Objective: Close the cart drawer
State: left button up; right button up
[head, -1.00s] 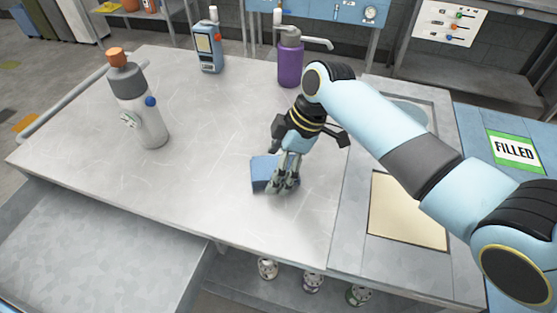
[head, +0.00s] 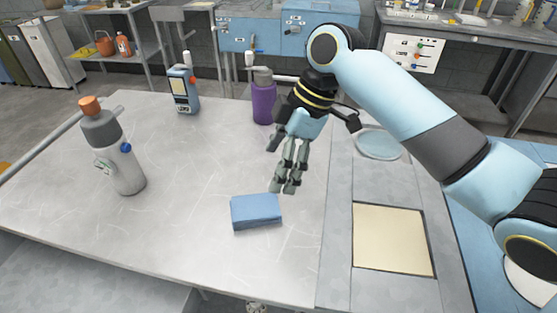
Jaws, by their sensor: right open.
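The cart top (head: 200,245) is a pale grey, scratched metal surface. Below its front edge at the lower left, the grey metal interior of the pulled-out cart drawer (head: 100,280) shows; its front is cut off by the picture's edge. My right gripper (head: 287,190) is over the cart top, pointing down, open and empty. It is just behind and above a blue block (head: 257,213), apart from it. My left gripper is not in view.
A grey bottle with an orange cap (head: 118,155) stands at the left. A blue handheld device (head: 184,90) and a purple pump bottle (head: 263,102) stand at the back. A beige panel (head: 390,238) and a round pale dish (head: 379,143) are at the right.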

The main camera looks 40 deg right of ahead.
aim_at(36, 277)
jog(key=k+j, duration=0.8)
jog(key=k, duration=0.05)
